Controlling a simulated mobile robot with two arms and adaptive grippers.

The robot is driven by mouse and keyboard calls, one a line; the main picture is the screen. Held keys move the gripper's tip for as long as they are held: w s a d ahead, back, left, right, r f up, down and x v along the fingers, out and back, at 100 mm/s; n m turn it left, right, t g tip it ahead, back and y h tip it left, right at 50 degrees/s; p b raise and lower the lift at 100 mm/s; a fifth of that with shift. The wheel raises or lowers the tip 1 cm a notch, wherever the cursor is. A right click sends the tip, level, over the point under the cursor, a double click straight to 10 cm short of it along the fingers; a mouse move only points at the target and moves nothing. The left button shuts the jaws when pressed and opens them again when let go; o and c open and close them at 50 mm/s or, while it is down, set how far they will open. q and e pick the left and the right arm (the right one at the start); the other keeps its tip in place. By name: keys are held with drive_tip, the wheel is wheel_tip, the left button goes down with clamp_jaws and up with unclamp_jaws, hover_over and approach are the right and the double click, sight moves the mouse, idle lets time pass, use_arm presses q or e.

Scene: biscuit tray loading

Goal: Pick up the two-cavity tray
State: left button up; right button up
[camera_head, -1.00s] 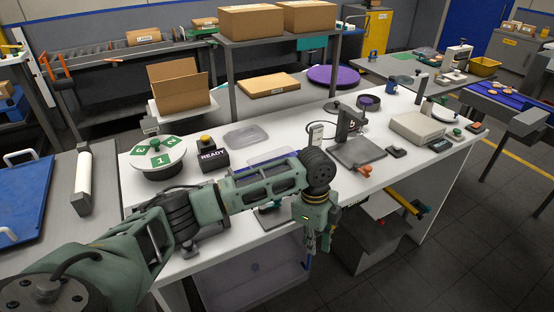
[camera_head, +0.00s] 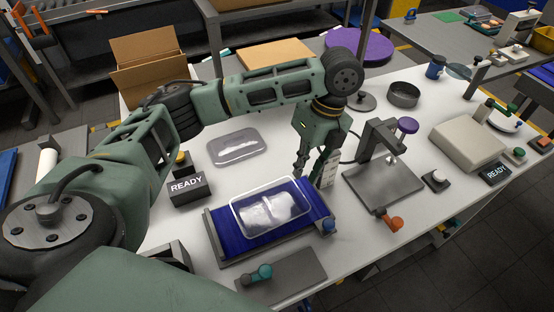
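A clear tray (camera_head: 240,228) with two hollows side by side lies on a blue bed (camera_head: 230,243) in a grey frame, in the head view's lower middle. The hollows look pale and shiny; I cannot tell whether anything lies in them. A second clear tray (camera_head: 235,158) lies flat on the white bench behind it; its cavities are hard to make out. My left gripper (camera_head: 311,172) points down just beyond the right back corner of the tray on the blue bed, apart from it. Its fingers look spread and empty. My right gripper is not in view.
A black READY block (camera_head: 187,189) stands left of the blue bed. A grey press stand (camera_head: 384,186) stands to the right, and a grey plate with a teal knob (camera_head: 285,280) lies in front. An open carton (camera_head: 152,62) is behind.

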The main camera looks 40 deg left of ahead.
sight(298, 190)
use_arm(q)
drive_tip(key=shift+s+d+f+p, duration=0.25)
drive_tip(key=shift+s+f+p, duration=0.1)
drive_tip(key=shift+s+f, duration=0.55)
drive_tip(key=shift+p+x, duration=0.65)
drive_tip(key=shift+x, duration=0.45)
wheel_tip(298, 190, down, 2)
drive_tip(key=shift+f, duration=0.15)
drive_tip(key=shift+s+f, duration=0.1)
drive_tip(key=shift+f, duration=0.15)
drive_tip(key=shift+p, duration=0.35)
drive_tip(key=shift+f, duration=0.1)
clamp_jaws()
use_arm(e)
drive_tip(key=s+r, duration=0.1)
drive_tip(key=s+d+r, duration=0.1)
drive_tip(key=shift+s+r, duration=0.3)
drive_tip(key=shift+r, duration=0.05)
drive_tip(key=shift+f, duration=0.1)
